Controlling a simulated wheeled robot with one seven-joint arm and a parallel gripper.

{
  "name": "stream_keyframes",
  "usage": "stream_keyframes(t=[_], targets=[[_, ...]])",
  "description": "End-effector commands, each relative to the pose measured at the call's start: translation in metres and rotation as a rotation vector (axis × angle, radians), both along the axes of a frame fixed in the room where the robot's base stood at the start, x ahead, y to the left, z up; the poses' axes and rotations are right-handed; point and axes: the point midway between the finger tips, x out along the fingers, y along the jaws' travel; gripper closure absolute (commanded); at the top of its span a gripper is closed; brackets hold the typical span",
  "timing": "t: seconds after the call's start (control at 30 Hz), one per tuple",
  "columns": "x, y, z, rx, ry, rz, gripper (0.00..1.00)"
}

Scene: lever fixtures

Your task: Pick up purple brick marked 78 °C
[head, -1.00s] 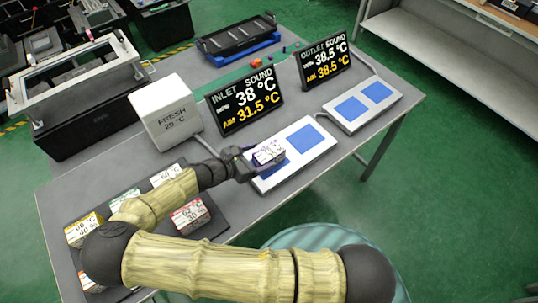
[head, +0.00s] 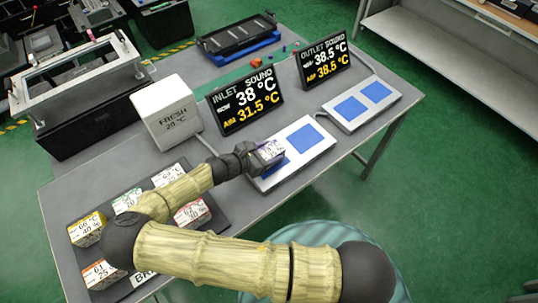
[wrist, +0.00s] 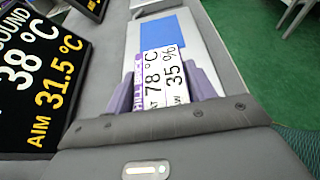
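The purple brick marked 78 °C and 35 % (wrist: 163,78) has a white label and a purple edge strip. It sits at the left blue pad of the inlet plate in the head view (head: 271,149). My gripper (head: 262,157) is right at the brick, its dark body hiding part of it. In the wrist view the brick lies straight ahead of the palm, with purple-grey shapes close along both sides. I cannot tell whether these are fingers or brick sides, nor whether the gripper grips it. The brick's underside is hidden.
The inlet display (head: 243,99) stands close behind the plate (head: 313,153). A white FRESH box (head: 166,112) stands to its left. A dark tray with several labelled bricks lies at front left. The outlet plate (head: 361,103) and its display (head: 326,59) are at the right.

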Motion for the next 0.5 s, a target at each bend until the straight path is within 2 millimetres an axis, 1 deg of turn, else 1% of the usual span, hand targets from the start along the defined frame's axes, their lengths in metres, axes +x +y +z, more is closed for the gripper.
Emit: stream_keyframes(t=[0.03,0.17,0.4,0.5], targets=[[-0.0001,0.0001,0.0,0.0,0.0,0.0,0.55],[-0.0001,0.0001,0.0,0.0,0.0,0.0,0.81],[0.0001,0.0,0.0012,0.0,-0.001,0.0,0.81],[0.0002,0.0004,0.0048,0.001,-0.001,0.0,0.81]])
